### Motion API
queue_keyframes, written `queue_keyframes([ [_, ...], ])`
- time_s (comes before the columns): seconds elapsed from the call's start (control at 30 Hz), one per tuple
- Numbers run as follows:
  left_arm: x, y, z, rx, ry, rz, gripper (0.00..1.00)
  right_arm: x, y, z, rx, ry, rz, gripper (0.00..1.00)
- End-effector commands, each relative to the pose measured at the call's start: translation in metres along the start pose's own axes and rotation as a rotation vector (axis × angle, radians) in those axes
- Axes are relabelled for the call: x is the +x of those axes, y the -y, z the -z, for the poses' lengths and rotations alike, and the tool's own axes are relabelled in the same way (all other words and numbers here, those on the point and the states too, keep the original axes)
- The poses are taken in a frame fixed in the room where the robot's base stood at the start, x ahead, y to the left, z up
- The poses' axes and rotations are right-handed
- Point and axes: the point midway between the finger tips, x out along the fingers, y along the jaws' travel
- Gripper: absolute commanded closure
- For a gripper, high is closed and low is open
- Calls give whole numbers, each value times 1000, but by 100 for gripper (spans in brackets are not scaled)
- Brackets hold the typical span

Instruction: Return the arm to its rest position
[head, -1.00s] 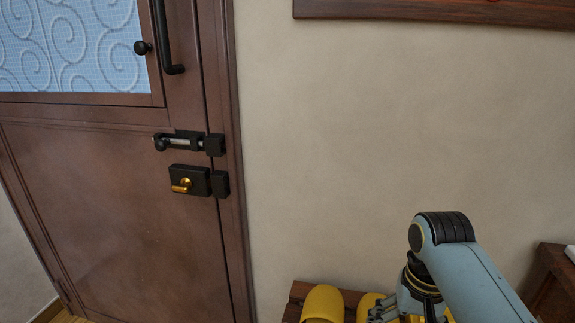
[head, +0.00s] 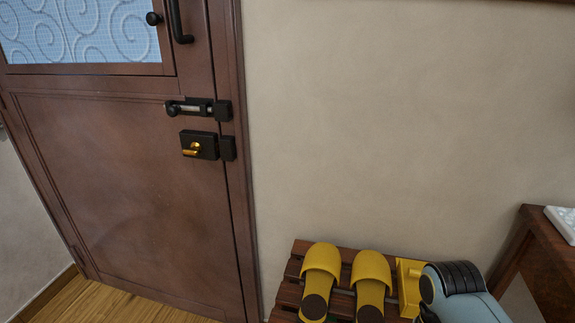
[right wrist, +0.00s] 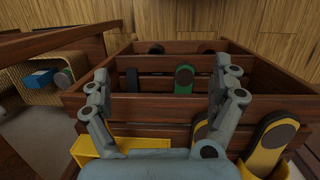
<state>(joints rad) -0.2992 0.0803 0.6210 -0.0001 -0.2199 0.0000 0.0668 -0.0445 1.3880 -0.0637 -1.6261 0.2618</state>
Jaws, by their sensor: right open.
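My right arm (head: 468,292) shows at the bottom right of the head view, in front of the slatted rack; its gripper is out of sight there. In the right wrist view my right gripper (right wrist: 162,78) has its two grey fingers spread wide apart with nothing between them. The fingers are over the wooden rack (right wrist: 150,107), whose slats and shoes lie beyond them. My left gripper is in neither view.
Yellow slippers (head: 319,268) lie on the slatted wooden rack (head: 290,296). A yellow object (head: 408,285) is beside my arm. A dark wooden cabinet (head: 527,240) stands at right. The brown door (head: 125,190) has a black bolt (head: 192,107) and a lock (head: 199,145).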

Motion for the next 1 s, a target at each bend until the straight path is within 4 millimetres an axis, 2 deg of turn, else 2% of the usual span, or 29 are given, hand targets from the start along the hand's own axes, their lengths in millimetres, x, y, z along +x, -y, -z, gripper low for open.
queue_keyframes([
  [0.03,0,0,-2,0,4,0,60,18,-7,-13,-3,23,-12,6],
  [0.17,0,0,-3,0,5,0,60,70,-26,-48,-19,68,-35,6],
  [0.27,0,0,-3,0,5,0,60,123,-47,-88,-42,95,-52,6],
  [0.4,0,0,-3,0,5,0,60,206,-88,-164,-95,99,-68,6],
  [0.5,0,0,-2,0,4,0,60,254,-119,-222,-142,63,-68,6],
  [0.6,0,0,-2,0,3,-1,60,284,-142,-259,-191,-23,-58,6],
  [0.73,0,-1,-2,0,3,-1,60,294,-144,-256,-236,-162,-37,6],
  [0.9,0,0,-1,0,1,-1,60,291,-139,-238,-266,-270,-23,6],
  [1.0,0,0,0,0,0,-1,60,290,-138,-236,-273,-279,-22,6],
])
